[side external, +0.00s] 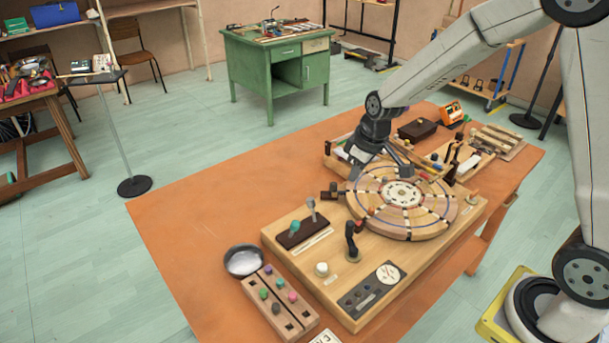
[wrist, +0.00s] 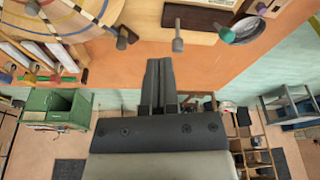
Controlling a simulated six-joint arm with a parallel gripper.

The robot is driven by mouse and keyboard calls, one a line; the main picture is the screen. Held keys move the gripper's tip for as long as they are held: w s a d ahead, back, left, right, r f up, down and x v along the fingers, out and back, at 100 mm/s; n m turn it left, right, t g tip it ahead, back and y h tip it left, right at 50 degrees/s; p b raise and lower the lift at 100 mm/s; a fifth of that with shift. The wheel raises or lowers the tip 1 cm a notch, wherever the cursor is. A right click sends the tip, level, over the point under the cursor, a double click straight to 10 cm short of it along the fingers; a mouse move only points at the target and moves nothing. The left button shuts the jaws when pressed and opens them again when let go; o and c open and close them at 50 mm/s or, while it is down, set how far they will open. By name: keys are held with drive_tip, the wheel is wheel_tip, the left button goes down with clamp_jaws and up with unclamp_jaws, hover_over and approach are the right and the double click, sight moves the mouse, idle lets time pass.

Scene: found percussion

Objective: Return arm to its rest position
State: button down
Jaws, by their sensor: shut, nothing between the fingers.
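My gripper (wrist: 160,66) is shut and empty in the wrist view, its two dark fingers pressed together. In the side external view my arm reaches in from the upper right. Its dark wrist end hangs over the far side of the round wooden disc (side external: 402,194), and the fingertips are hard to make out there. The disc sits on a light wooden base (side external: 335,285) on the orange table (side external: 190,221). Part of the disc also shows at the top left of the wrist view.
On the base are a teal-topped lever (side external: 294,228), an upright dark handle (side external: 351,240) and a white knob (side external: 321,269). A metal bowl (side external: 244,261) and a block with coloured pegs (side external: 279,303) lie nearby. The table's left part is clear. A green desk (side external: 276,66) stands behind.

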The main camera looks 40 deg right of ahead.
drive_tip(key=s+a+m, duration=0.2)
drive_tip(key=s+m, duration=0.1)
drive_tip(key=s, duration=1.2)
drive_tip(key=shift+s+a+f+h, duration=0.15)
drive_tip(key=shift+a+f+h, duration=0.15)
drive_tip(key=shift+h, duration=0.1)
